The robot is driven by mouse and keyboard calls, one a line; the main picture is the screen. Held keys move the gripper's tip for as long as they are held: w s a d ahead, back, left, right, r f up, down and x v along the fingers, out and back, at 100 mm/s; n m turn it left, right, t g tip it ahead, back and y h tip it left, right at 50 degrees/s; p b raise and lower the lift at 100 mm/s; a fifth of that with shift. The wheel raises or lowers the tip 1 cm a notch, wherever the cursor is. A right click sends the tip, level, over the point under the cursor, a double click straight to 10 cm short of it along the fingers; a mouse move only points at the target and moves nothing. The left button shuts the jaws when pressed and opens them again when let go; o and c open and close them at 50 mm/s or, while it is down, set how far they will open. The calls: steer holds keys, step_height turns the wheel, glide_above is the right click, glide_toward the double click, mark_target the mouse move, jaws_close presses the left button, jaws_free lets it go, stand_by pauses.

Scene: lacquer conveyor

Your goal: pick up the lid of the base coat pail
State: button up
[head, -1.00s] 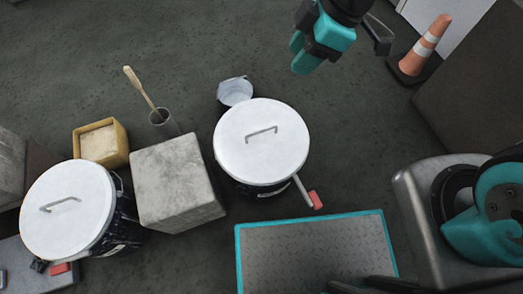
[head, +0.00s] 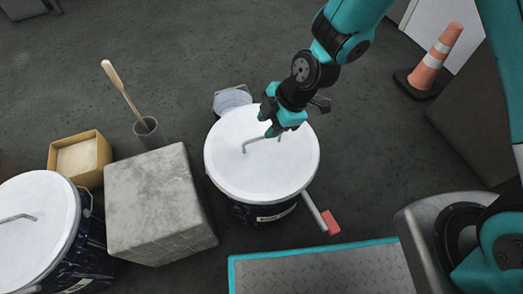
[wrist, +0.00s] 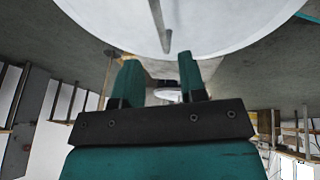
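Two dark pails with white lids stand on the floor; I cannot read which is the base coat. The middle pail (head: 262,212) has a round white lid (head: 240,170) with a thin bar handle (head: 252,145). My gripper (head: 272,130) appears over this lid at the right end of the handle. In the wrist view the lid (wrist: 215,28) and handle (wrist: 158,22) fill the top, and my gripper (wrist: 162,75) has its teal fingers apart with nothing between them. The left pail (head: 85,245) has a similar lid (head: 35,225), cut by the picture edge.
A grey block (head: 155,205) stands between the pails. Behind are a yellow box (head: 80,158), a cup (head: 150,133) with a wooden-handled tool, and a small bucket (head: 232,100). A red-ended bar (head: 318,215) sticks out beside the middle pail. A cone (head: 432,62) stands back right.

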mark_target(259, 138)
steer(key=b+x, duration=0.3)
steer(key=x, duration=0.4)
steer(key=shift+s+d+f+b, duration=0.1)
steer(key=shift+s+d+b, duration=0.1)
steer(key=shift+b, duration=0.15)
jaws_close()
